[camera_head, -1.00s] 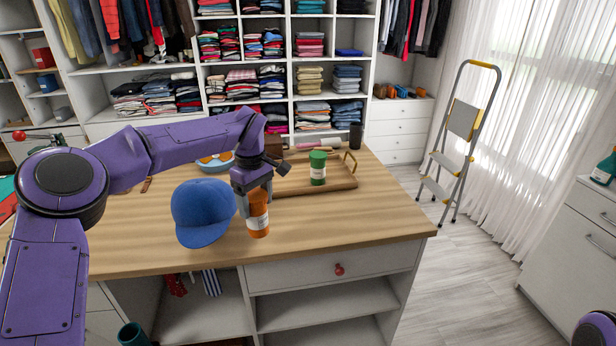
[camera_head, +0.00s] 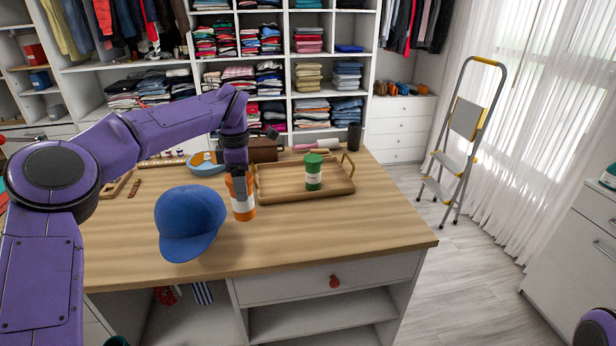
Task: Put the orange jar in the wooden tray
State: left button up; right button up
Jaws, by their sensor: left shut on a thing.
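The orange jar (camera_head: 243,208) with a white label is upright in my left gripper (camera_head: 239,184), which is shut on it from above. They are over the wooden counter, just left of the wooden tray (camera_head: 300,195). I cannot tell whether the jar's base touches the counter. The tray has raised handles at its ends and holds a green jar (camera_head: 314,173) near its middle. My right gripper is not in view; only a bit of my purple right arm shows at the lower right corner.
A blue cap (camera_head: 189,222) lies on the counter (camera_head: 330,235) left of the jar. A blue bowl (camera_head: 206,165) and a brown box (camera_head: 262,149) stand behind. A dark cup (camera_head: 354,138) is at the back right. The tray floor right of the green jar is bare.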

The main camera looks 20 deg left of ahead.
aim_at(302, 176)
jog(key=i, duration=1.3)
